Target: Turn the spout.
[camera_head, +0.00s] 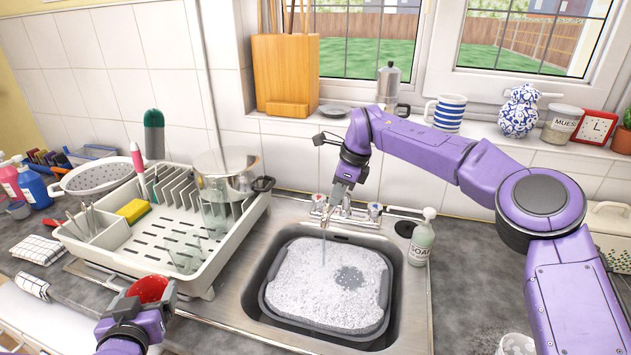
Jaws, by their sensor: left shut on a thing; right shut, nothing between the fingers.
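The tap (353,214) stands at the back edge of the steel sink, and its spout (325,210) points forward over the basin. A thin stream of water runs from it into the grey tub (380,320) of suds in the sink. My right gripper (337,194) is shut and empty, right at the spout from above; it partly hides the tap, and I cannot tell whether it touches. My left gripper (150,306) is at the lower left, in front of the dish rack, shut on a red bowl (148,289).
A white dish rack (125,262) with a glass, a pot and cutlery stands left of the sink. A soap bottle (422,242) stands right of the tap. The windowsill behind holds a moka pot (388,82), a striped mug (449,112) and jars. Counter right of the sink is mostly clear.

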